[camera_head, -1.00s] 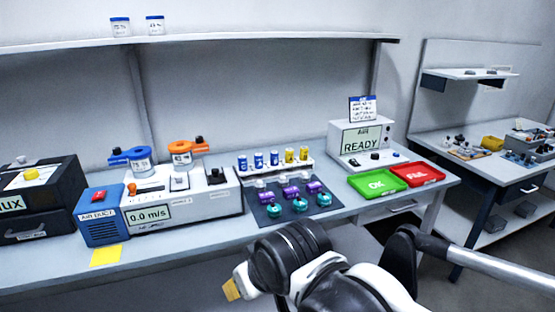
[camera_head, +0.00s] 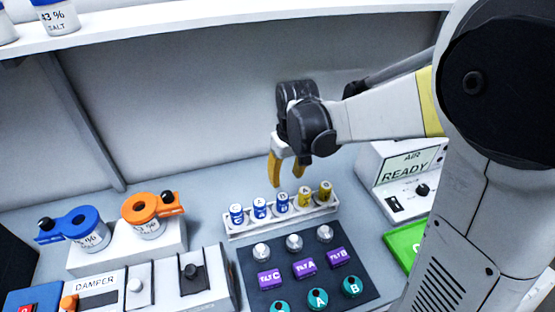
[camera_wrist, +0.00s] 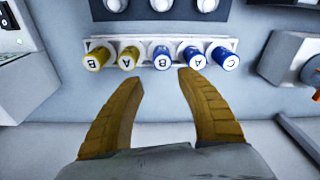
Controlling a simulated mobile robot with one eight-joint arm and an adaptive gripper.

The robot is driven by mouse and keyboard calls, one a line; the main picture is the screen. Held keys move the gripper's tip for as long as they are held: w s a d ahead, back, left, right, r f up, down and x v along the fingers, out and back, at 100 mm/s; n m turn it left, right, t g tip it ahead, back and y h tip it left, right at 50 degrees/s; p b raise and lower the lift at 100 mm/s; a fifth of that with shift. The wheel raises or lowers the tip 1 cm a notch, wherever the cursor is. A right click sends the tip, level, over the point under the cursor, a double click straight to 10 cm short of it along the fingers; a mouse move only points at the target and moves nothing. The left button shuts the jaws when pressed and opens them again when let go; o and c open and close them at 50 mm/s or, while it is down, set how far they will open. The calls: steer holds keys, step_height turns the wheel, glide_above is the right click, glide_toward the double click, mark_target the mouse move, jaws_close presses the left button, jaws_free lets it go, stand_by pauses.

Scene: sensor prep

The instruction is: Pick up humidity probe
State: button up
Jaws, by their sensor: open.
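A white rack (camera_head: 236,233) holds a row of capped probes: blue C (camera_head: 237,214), blue A (camera_head: 260,208) and blue B (camera_head: 283,202), then yellow A (camera_head: 304,197) and yellow B (camera_head: 325,191). I cannot tell from the pictures which colour is the humidity probe. My gripper (camera_head: 286,180) is open and empty, above and behind the rack, with yellow fingers pointing down. In the wrist view, my gripper (camera_wrist: 160,78) has its fingers apart, with blue B (camera_wrist: 163,57) ahead between the tips. Nothing touches the fingers.
A dark mat (camera_head: 250,243) in front of the rack bears white knobs, purple TILT blocks (camera_head: 304,268) and teal round parts (camera_head: 318,298). The AIR READY box (camera_head: 405,165) and green tray (camera_head: 402,245) are right. Blue (camera_head: 78,222) and orange (camera_head: 147,207) ringed jars stand left. A shelf (camera_head: 180,20) is overhead.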

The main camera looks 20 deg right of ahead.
mark_target(283, 197)
steer(key=f, duration=0.1)
steer(key=f+b, duration=0.1)
steer(key=f, duration=0.3)
steer(key=shift+a+b, duration=0.25)
steer(key=shift+b, duration=0.15)
steer(key=f, duration=0.2)
steer(key=f+b, duration=0.2)
steer(key=f, duration=0.1)
steer(key=shift+w+a+f, duration=0.1)
steer(key=shift+w+f, duration=0.2)
steer(key=shift+f, duration=0.05)
steer(key=shift+r, duration=0.1)
jaws_close()
